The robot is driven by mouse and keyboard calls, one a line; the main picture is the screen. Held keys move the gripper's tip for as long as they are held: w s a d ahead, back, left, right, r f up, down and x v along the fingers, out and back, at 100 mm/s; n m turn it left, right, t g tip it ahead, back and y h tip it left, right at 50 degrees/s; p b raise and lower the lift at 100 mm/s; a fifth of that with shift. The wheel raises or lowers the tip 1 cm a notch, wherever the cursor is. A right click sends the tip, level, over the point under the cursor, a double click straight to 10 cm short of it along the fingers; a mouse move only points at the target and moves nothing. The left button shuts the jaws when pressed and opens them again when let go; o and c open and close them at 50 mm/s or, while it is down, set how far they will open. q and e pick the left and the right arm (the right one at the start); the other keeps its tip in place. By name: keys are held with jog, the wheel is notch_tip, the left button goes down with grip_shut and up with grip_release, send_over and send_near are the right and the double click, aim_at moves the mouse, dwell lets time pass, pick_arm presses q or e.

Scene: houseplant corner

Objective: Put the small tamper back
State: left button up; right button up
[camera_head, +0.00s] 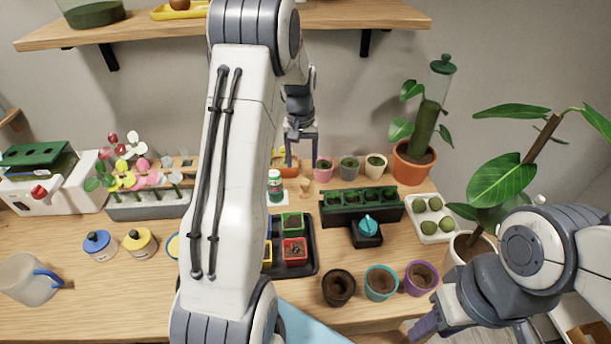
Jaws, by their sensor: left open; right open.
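A small pale wooden piece (305,187), perhaps the small tamper, stands near the back of the table, right of a small green-and-white bottle (275,186). It is too small to be sure of its shape. My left gripper (302,163) is open with its fingers pointing down, above and behind this piece in the picture. I see nothing held in it. A black block (367,236) with a teal knob on top sits in front of the green seedling tray (361,206). My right gripper (474,333) is open at the lower right, partly cut off by the frame edge.
My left arm hides the middle left of the table. A black tray (311,258) holds small coloured pots. Three soil-filled pots (381,282) line the front edge. Small pots (349,166) stand at the back. Leafy plants (494,185) rise at the right; a shelf (350,16) hangs above.

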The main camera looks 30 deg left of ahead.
pick_arm(q)
jog(key=shift+r, duration=0.3)
jog(key=s+d+r+m, duration=0.3)
jog(key=d, duration=0.7)
jog(key=s+d+r+m, duration=0.2)
jog(key=s+d+r, duration=0.15)
jog(key=d, duration=0.55)
jog(key=s+d+r+m, duration=0.1)
jog(key=s+d+m, duration=0.3)
jog(key=s, duration=0.7)
jog(key=s+d+m, duration=0.4)
jog(key=s+d, duration=0.3)
jog(key=s, duration=0.4)
jog(key=shift+s+r+h, duration=0.2)
jog(key=shift+r+h, duration=0.15)
jog(key=shift+h, duration=0.05)
